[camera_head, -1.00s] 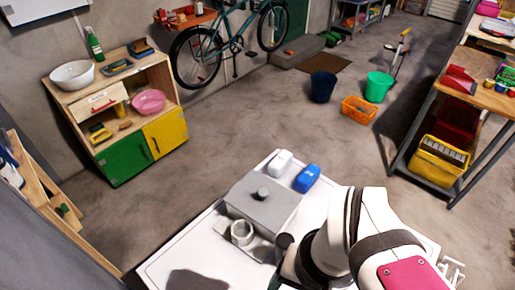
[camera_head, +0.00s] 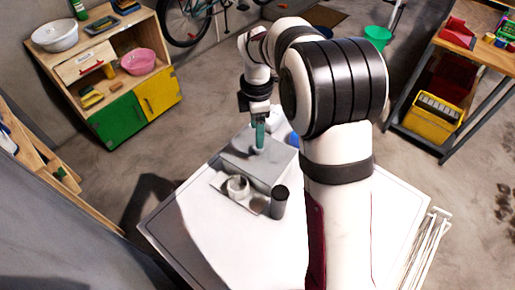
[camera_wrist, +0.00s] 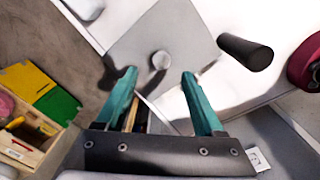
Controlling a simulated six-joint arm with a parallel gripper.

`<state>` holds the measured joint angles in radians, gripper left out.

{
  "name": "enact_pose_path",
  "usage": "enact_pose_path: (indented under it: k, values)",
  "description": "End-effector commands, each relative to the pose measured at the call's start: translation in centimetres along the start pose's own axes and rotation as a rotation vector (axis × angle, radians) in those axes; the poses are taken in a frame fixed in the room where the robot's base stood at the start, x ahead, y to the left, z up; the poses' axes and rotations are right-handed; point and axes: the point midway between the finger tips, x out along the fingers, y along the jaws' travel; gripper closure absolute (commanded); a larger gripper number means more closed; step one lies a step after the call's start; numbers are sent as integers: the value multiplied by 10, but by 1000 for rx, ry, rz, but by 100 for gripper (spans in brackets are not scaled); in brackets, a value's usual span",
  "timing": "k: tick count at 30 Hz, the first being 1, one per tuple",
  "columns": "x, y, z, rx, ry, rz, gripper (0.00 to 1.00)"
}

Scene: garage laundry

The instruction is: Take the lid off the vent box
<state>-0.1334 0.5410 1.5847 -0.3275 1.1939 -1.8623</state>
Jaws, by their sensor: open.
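The grey vent box (camera_head: 265,178) stands on the white table, with its flat grey lid (camera_head: 240,150) on top. In the wrist view the lid (camera_wrist: 183,30) is a grey square with a round knob (camera_wrist: 160,60) near its middle. My gripper (camera_head: 259,145) points down over the lid; in the head view it hides the knob. In the wrist view its two teal fingers (camera_wrist: 159,74) are apart, with the knob between and slightly beyond their tips. Nothing is held. I cannot tell how far the tips are above the lid.
The white tabletop (camera_head: 215,245) is clear at the front. A wooden cabinet (camera_head: 88,77) stands left.

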Motion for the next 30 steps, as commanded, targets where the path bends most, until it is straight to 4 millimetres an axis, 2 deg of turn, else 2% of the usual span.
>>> enact_pose_path:
  k: [6,9,16,17,28,30]
  values:
    - [40,-2,2,1,-1,-3,30]
    - [53,-2,2,2,0,-2,30]
    - [56,-1,2,2,0,1,30]
    - [56,-1,2,2,0,1,34]
    - [56,-1,2,2,0,1,100]
    - [55,-1,2,2,0,1,100]
